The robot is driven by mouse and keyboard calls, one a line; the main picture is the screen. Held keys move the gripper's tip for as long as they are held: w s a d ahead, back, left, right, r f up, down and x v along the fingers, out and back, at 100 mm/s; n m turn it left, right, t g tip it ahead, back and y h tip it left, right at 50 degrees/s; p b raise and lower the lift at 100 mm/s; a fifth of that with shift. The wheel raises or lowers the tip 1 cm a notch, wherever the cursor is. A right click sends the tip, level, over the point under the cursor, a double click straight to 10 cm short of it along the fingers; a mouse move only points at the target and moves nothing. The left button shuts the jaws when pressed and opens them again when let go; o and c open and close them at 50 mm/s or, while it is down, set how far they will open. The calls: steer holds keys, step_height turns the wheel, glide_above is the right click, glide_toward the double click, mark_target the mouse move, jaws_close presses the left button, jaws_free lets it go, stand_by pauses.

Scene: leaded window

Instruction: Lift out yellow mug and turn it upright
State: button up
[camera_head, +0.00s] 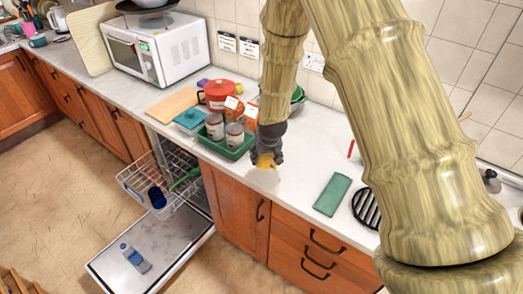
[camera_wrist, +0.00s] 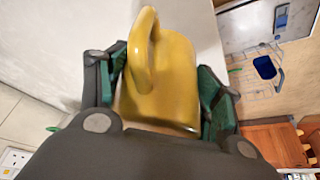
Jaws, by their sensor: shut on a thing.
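The yellow mug (camera_wrist: 178,85) fills the middle of the wrist view, with its handle toward the camera and upper left. My gripper (camera_wrist: 160,98) has its green-padded fingers on both sides of the mug and is shut on it. In the head view my gripper (camera_head: 268,152) points down over the counter, and a small part of the yellow mug (camera_head: 265,162) shows at its tip. I cannot tell whether the mug touches the counter. The open dishwasher's rack (camera_head: 140,185) is below and to the left, holding a blue cup (camera_head: 157,197).
A green tray (camera_head: 232,152) with cans and cartons stands just left of my gripper. A green cloth (camera_head: 332,195) and a black round trivet (camera_head: 366,208) lie to the right. Bare counter (camera_head: 290,180) lies between. The dishwasher door (camera_head: 150,262) is down, with a bottle on it.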

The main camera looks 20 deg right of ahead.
mark_target(266, 165)
steer(key=shift+s+a+f+b, duration=0.15)
steer(key=shift+s+f+b, duration=0.1)
steer(key=shift+s, duration=0.2)
steer(key=shift+s+a+f+b, duration=0.15)
steer(key=shift+s+b, duration=0.1)
steer(key=shift+s, duration=0.2)
steer(key=shift+s+f+b, duration=0.1)
steer(key=shift+s+b, duration=0.25)
steer(key=shift+s, duration=0.4)
steer(key=x, duration=0.2)
steer(key=w+b+x, duration=0.1)
steer(key=x, duration=0.2)
steer(key=shift+a, duration=0.15)
steer(key=shift+s+r, duration=0.8)
steer(key=shift+s, duration=0.15)
steer(key=shift+w+f, duration=0.75)
steer(key=shift+s+r, duration=0.15)
steer(key=shift+s, duration=0.3)
steer(key=shift+w, duration=0.1)
steer(key=o, duration=0.8)
steer(key=shift+w+f+b, duration=0.1)
steer(key=shift+f+b, duration=0.15)
steer(key=shift+b, duration=0.05)
steer(key=o, duration=0.4)
steer(key=shift+c, duration=0.2)
steer(key=shift+o, duration=0.8)
steer(key=shift+r, duration=0.1)
